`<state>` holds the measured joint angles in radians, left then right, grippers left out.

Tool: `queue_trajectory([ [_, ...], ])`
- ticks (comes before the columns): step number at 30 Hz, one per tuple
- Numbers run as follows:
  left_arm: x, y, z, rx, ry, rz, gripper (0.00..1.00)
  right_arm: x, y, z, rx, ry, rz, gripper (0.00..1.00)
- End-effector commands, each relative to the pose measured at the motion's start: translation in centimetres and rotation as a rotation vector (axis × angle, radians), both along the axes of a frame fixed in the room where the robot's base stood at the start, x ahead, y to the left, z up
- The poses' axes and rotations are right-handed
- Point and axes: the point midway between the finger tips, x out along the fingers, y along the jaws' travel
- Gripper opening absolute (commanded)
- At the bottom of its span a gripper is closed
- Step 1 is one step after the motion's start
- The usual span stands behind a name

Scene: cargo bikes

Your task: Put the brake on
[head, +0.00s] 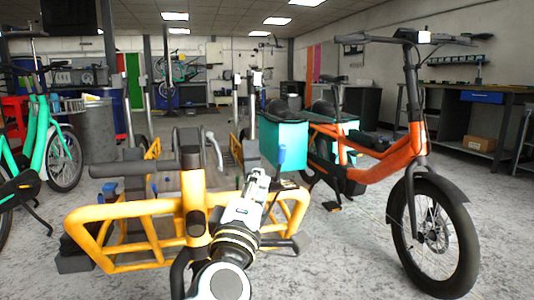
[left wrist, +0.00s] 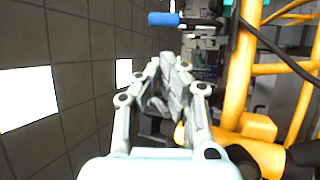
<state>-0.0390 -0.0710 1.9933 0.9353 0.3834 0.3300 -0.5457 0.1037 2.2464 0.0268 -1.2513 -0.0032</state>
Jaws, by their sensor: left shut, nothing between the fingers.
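A yellow cargo bike (head: 110,212) with a tubular frame stands right in front of me; its yellow tubes also fill the right side of the left wrist view (left wrist: 238,70). A blue grip on a dark mount also shows near the top of the left wrist view (left wrist: 163,19). I cannot tell for certain which part is the brake. My left gripper is shut and empty, over the right part of the yellow frame, apart from the blue tip. My right gripper is out of view.
A dark handlebar grip (head: 133,169) and a silver lever (head: 213,150) are close on the left. An orange bike (head: 385,155) with a teal box (head: 283,146) stands on the right. A green bike (head: 40,130) is at the far left. Open floor lies between the yellow and orange bikes.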

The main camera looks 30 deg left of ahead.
Motion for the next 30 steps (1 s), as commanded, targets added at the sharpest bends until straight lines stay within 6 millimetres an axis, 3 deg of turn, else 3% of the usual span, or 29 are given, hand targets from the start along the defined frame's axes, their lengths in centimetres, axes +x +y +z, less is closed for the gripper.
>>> queue_trajectory([
  [18, 8.0, 3.1, 2.9, 0.003, -0.001, -0.001, 0.0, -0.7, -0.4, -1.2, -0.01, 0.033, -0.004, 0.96],
  [30, 8.8, 3.4, 3.1, 0.001, 0.001, -0.001, 0.0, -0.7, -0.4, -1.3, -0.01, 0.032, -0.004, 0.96],
])
